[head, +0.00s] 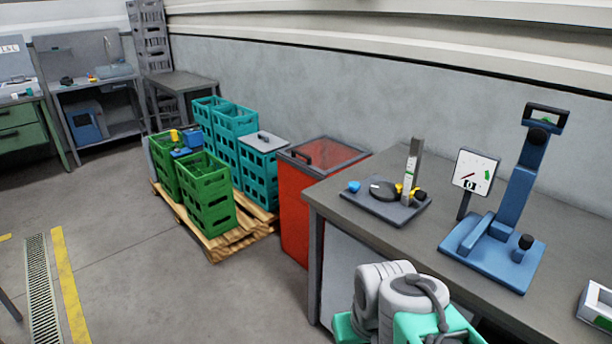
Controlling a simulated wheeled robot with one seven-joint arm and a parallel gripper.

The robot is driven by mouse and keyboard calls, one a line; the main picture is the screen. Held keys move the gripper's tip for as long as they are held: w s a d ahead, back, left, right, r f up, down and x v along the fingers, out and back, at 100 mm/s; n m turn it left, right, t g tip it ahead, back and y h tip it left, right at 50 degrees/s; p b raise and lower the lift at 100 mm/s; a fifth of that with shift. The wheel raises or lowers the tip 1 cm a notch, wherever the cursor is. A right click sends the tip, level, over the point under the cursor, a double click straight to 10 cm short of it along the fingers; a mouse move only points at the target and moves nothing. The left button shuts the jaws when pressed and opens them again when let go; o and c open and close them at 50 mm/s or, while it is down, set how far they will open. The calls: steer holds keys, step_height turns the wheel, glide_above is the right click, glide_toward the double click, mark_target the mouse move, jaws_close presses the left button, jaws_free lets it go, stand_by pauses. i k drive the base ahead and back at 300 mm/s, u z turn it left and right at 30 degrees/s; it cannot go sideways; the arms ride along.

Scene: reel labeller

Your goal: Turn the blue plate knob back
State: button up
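A small blue knob (353,186) sits at the left end of a dark grey base plate (405,213) on the workbench. The plate also carries a dark round disc (383,191), an upright grey column (412,165) with a pale scale, and yellow and black knobs (417,194) at its right. How far the blue knob is turned cannot be told at this size. Grey and teal links of my own arm show at the bottom, in front of the bench. My gripper's fingers are not in view, and nothing of my arm touches the knob.
A blue stand (512,195) and a white dial (474,171) with a red needle stand right of the plate. The bench top (345,207) is bare around the plate's front. A red bin (297,210) and stacked crates (208,200) stand left of the bench.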

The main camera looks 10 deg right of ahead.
mark_target(354, 186)
steer(key=u, duration=0.5)
steer(key=i, duration=1.9)
steer(key=z, duration=0.6)
